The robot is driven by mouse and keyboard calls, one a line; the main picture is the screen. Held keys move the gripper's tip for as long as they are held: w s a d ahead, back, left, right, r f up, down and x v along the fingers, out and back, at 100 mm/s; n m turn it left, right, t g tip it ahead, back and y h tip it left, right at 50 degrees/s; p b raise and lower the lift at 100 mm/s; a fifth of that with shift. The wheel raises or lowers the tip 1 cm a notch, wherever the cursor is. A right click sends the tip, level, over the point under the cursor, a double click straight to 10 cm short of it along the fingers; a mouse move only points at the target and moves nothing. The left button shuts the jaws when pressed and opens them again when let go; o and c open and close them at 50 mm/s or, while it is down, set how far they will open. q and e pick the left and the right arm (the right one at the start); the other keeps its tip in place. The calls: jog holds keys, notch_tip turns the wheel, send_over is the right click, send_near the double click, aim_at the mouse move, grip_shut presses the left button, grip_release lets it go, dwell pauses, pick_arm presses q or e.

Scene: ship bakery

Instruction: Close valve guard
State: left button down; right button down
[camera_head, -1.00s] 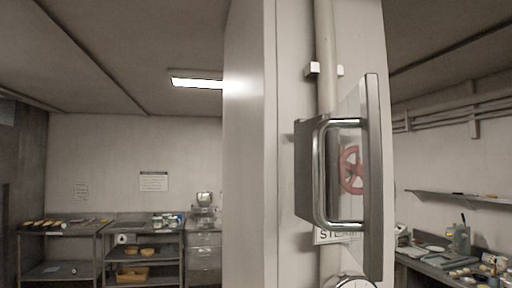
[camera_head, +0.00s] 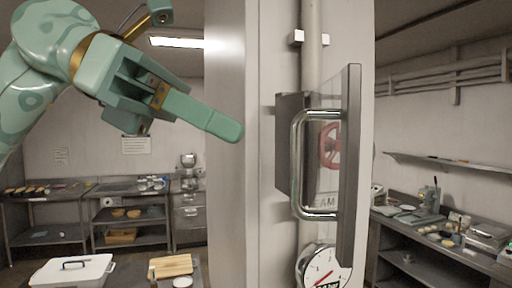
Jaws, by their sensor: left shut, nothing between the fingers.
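The valve guard (camera_head: 350,170) is a hinged panel with a grey edge on the white column. It stands swung out, seen nearly edge-on, with a steel D-shaped handle (camera_head: 297,165) on its left face. My right gripper is out of view.
The white column (camera_head: 231,210) carries a vertical pipe (camera_head: 313,45) and a round gauge (camera_head: 322,268) below the guard. Steel shelving stands at the back left. A white lidded box (camera_head: 72,270) and a wooden board (camera_head: 172,265) are at the lower left. A cluttered counter (camera_head: 440,248) lies right.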

pick_arm(q)
jog(key=s+a+r+n+t+y, duration=0.2)
jog(key=s+a+r+t+y, duration=0.15)
jog(key=s+a+r, duration=0.2)
jog(key=p+x, duration=0.1)
jog(key=x, duration=1.1)
jog(key=shift+w+d+r+y, duration=0.25)
jog(key=shift+d+y, duration=0.1)
jog(key=shift+d, duration=0.05)
jog(key=shift+g, duration=0.25)
